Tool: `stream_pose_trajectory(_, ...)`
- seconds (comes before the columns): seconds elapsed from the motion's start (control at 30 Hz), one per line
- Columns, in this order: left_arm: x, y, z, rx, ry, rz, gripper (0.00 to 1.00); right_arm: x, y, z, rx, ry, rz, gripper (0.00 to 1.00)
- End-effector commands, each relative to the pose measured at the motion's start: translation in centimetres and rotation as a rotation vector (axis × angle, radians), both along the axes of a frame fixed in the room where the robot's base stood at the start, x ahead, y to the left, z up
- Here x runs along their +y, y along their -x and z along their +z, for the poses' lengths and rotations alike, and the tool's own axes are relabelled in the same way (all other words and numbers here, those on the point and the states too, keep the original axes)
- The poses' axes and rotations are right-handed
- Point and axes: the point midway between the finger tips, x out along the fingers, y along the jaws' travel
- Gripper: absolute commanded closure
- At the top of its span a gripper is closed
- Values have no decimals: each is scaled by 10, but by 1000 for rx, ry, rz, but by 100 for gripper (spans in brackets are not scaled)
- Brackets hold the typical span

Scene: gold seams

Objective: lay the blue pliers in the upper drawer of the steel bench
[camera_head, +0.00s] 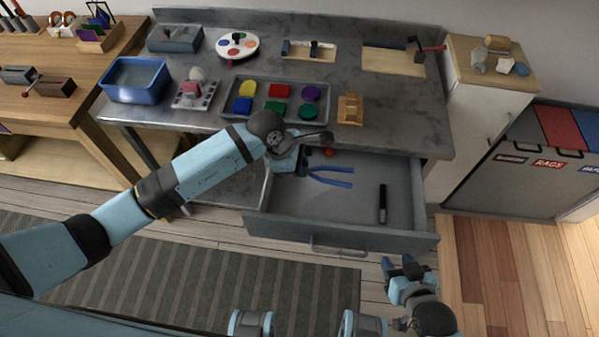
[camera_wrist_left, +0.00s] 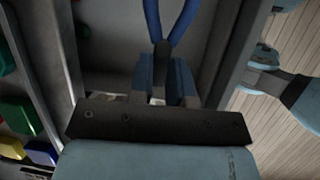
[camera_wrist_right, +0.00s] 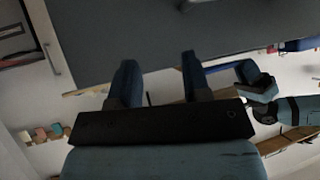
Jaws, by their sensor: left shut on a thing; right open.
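The blue pliers (camera_head: 330,177) are over the left part of the open upper drawer (camera_head: 340,215) of the steel bench (camera_head: 385,125), handles spread to the right. My left gripper (camera_head: 301,163) is shut on the pliers near their head. In the left wrist view the pliers (camera_wrist_left: 168,25) stick out from between the fingers of my left gripper (camera_wrist_left: 160,85), over the drawer's inside. I cannot tell whether the pliers touch the drawer floor. My right gripper (camera_head: 398,272) is open and empty in front of the drawer; its spread fingers also show in the right wrist view (camera_wrist_right: 158,75).
A black marker-like thing (camera_head: 382,203) lies in the right part of the drawer. Small red and green things (camera_head: 329,152) lie at its back. A tray of coloured shapes (camera_head: 262,92) and a wooden rack (camera_head: 350,109) stand on the bench above. The drawer's middle is clear.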

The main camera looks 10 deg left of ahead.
Motion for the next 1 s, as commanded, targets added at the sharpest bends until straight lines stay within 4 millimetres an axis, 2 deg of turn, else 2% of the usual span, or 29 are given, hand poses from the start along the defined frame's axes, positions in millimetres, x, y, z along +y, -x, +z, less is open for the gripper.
stream_pose_trajectory(0.27,-2,-1,-16,-2,0,40,100,1,-2,-9,-1,-8,-5,56)
stream_pose_trajectory(0.5,-2,-1,-41,-1,-1,39,100,1,-4,-24,14,-16,-12,56)
stream_pose_trajectory(1.0,-1,-2,-91,-3,-2,36,100,7,-10,-35,-24,-16,-1,56)
